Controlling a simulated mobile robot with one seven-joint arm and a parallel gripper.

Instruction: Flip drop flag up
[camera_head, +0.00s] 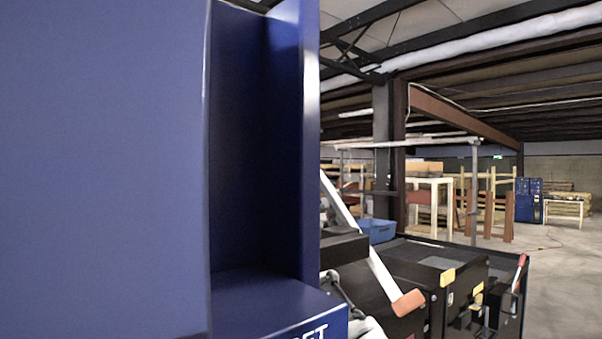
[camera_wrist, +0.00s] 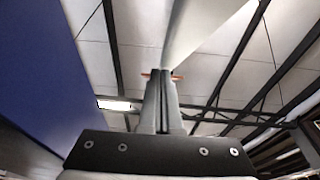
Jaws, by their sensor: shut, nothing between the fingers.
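The drop flag looks to be the long white bar (camera_head: 368,240) with an orange-red end, beside the blue machine. In the head view it slants down to the right, with its orange end lowest. In the wrist view a broad pale strip (camera_wrist: 200,30), probably the same bar, runs up from my fingertips. A thin orange edge shows on both sides of the tips. My gripper (camera_wrist: 163,73) is shut and empty, its fingers pointing up at that orange edge. Whether they touch it I cannot tell. I cannot clearly make out the gripper in the head view.
A large blue machine (camera_head: 105,170) fills the left of the head view; its side (camera_wrist: 40,75) also fills the wrist view's left. Black equipment with yellow parts (camera_head: 425,280) stands at lower right. A blue bin (camera_head: 378,230) lies behind. Open floor (camera_head: 570,275) is at far right.

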